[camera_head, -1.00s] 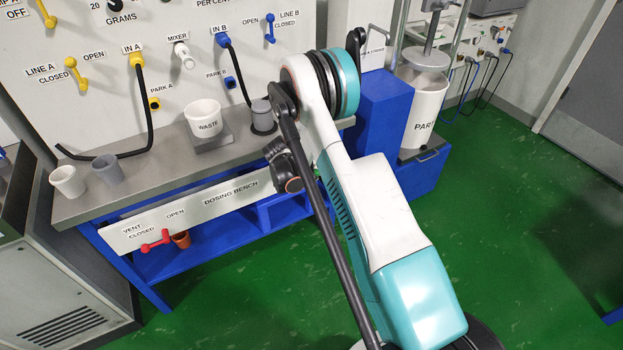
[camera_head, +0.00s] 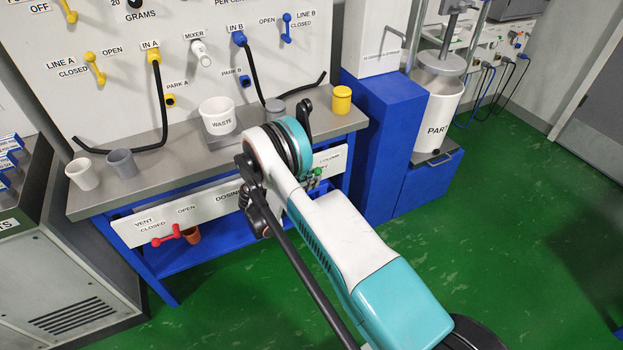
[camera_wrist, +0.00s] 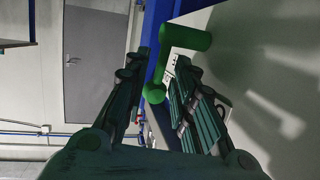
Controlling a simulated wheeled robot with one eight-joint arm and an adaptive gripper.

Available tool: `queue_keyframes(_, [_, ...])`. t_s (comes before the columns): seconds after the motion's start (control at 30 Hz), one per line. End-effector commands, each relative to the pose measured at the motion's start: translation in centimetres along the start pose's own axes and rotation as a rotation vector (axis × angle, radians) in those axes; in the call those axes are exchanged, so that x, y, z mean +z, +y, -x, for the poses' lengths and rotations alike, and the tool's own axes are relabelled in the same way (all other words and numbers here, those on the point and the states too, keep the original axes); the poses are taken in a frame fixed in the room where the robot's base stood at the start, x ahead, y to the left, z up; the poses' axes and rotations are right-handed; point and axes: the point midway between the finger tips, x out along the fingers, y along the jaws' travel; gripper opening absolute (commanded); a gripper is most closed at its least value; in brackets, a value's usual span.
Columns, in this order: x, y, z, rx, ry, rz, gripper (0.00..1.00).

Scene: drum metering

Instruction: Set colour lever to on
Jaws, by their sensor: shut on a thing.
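The colour lever is green; in the wrist view its handle (camera_wrist: 190,38) lies between the two dark green fingers of my gripper (camera_wrist: 163,72), at the edge of the pale front panel. My gripper is shut on the lever. In the head view, a small green part of the lever area (camera_head: 316,176) shows at the right of the front panel, beside my arm. My arm hides most of the gripper and part of the lever's lettering there, so I cannot read which mark the lever points to.
The dosing bench (camera_head: 190,168) carries a waste cup (camera_head: 217,116), a yellow cup (camera_head: 341,99) and grey and white cups at the left. A red vent lever (camera_head: 168,236) is on the front panel. A blue cabinet (camera_head: 377,140) stands at the right; green floor is clear in front.

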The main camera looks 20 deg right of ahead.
Motion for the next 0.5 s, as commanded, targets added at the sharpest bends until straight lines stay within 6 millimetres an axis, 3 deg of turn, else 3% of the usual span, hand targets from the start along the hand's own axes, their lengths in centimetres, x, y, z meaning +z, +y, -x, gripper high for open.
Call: queue_keyframes(0.5, [0.07, -0.07, 0.12, -0.001, 0.039, 0.009, 0.00])
